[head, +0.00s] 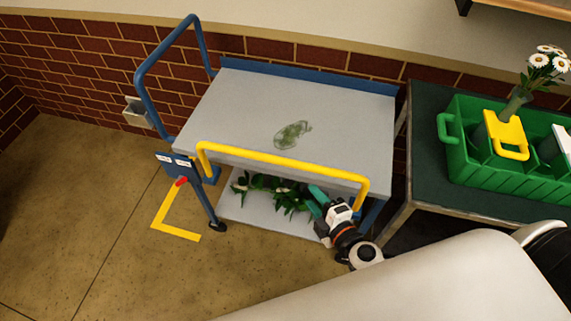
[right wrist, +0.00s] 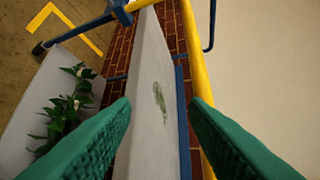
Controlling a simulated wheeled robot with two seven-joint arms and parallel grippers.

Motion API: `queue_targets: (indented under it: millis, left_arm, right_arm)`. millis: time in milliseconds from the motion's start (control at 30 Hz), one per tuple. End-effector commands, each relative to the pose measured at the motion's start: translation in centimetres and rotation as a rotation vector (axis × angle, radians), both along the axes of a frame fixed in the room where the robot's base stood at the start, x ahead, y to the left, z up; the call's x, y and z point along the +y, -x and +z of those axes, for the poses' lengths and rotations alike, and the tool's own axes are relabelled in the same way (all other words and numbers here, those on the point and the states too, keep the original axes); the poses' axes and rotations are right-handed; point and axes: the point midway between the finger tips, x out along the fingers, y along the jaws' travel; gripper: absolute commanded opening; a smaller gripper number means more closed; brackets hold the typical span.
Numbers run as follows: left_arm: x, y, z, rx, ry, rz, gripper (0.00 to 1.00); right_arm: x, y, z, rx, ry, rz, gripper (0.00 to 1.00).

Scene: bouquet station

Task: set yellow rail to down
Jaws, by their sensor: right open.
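The yellow rail (head: 280,158) stands raised along the near long edge of a blue-framed cart, with a bent leg at each end. In the right wrist view the rail (right wrist: 196,75) runs lengthwise and passes behind the right-hand finger. My right gripper (head: 315,201) is near the cart's front, below the rail and toward its right end. Its green fingers (right wrist: 158,105) are spread, with nothing held between them; the cart's grey top shows in the gap. I cannot tell whether a finger touches the rail. My left gripper is not in view.
The cart's grey top (head: 240,105) bears a green smear-like mark. Leafy stems (head: 265,187) lie on its lower shelf. A blue panel (head: 176,162) with a red knob (head: 181,181) is at its left corner. A green caddy (head: 500,180) stands on the right table. Floor at left is free.

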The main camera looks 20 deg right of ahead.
Motion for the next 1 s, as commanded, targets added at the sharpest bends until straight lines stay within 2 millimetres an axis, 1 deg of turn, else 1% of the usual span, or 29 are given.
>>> queue_targets:
  millis: [33,100,233,367,467,600,800,900,1000]
  left_arm:
    - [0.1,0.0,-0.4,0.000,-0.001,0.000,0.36]
    - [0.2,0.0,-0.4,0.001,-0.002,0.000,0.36]
    - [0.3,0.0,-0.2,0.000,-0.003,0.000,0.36]
    - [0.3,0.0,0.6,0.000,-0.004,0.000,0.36]
    - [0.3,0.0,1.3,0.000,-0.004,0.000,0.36]
    - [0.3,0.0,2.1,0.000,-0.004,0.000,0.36]
    - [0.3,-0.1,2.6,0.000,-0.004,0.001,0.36]
    - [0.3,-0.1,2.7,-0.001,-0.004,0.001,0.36]
    - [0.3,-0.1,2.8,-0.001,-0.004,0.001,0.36]
  right_arm:
    - [0.6,0.0,1.6,-0.047,0.018,0.024,0.41]
    - [1.1,-0.1,3.4,-0.091,0.036,0.044,0.41]
    - [1.5,-0.4,4.6,-0.122,0.049,0.056,0.41]
    - [1.7,-1.8,4.6,-0.122,0.049,0.055,0.41]
    - [2.1,-3.5,4.5,-0.123,0.049,0.055,0.41]
    - [2.7,-6.4,4.1,-0.122,0.049,0.054,0.41]
    - [3.4,-9.7,3.3,-0.120,0.049,0.054,0.41]
    - [3.6,-10.8,3.0,-0.119,0.048,0.054,0.41]
    - [3.7,-11.4,2.9,-0.118,0.049,0.054,0.41]
